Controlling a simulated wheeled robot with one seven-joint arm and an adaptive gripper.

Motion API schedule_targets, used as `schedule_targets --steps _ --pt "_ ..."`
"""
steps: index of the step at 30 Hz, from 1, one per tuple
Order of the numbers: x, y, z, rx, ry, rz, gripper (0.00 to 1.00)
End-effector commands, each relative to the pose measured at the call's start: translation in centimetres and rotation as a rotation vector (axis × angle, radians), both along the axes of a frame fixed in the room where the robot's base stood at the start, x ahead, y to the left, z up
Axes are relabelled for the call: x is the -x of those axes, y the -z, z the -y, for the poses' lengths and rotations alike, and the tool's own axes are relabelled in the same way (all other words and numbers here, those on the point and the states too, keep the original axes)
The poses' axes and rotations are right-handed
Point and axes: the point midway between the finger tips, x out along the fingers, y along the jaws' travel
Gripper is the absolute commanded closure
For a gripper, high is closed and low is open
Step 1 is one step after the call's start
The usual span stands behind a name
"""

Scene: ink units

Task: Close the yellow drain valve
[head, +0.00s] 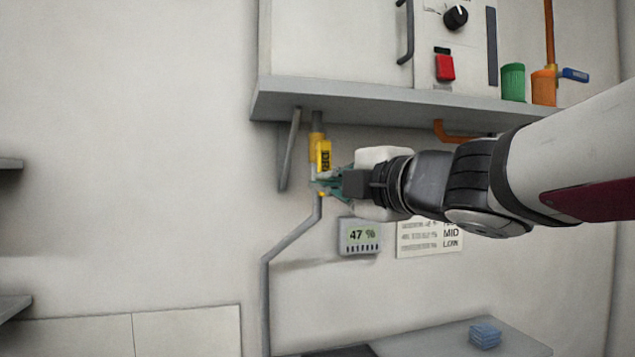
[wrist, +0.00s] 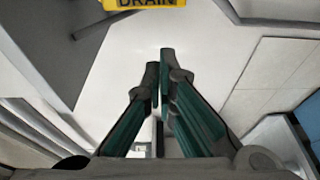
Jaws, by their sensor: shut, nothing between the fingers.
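The yellow drain valve (head: 315,141) is on a grey vertical pipe below the shelf in the head view. Its yellow tag (head: 324,156) carries dark lettering. The tag's lower part, reading DRAIN, shows at the top edge of the wrist view (wrist: 146,3). My gripper (head: 319,186) reaches in from the right, just below the tag and in front of the pipe. In the wrist view its two green-sided fingers (wrist: 161,72) are together with nothing between them. The fingers hide part of the valve; I cannot tell whether they touch it or how its handle stands.
A grey shelf (head: 400,104) with a bracket (head: 289,150) hangs above my gripper. A panel, green cup (head: 513,82) and orange cup (head: 543,88) are on it. Open wall lies to the left.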

Motion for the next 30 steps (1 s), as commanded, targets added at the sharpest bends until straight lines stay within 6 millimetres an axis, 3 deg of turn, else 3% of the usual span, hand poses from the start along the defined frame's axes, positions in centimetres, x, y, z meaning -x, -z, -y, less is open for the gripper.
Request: schedule_targets --steps 4,17,30 --pt "0.1 -0.1 -1.1 0.032 -0.048 0.022 1.0" --pt "-0.3 0.0 -1.4 0.033 -0.051 0.022 1.0" --pt "-6.5 0.2 -5.7 0.03 -0.05 0.02 1.0"
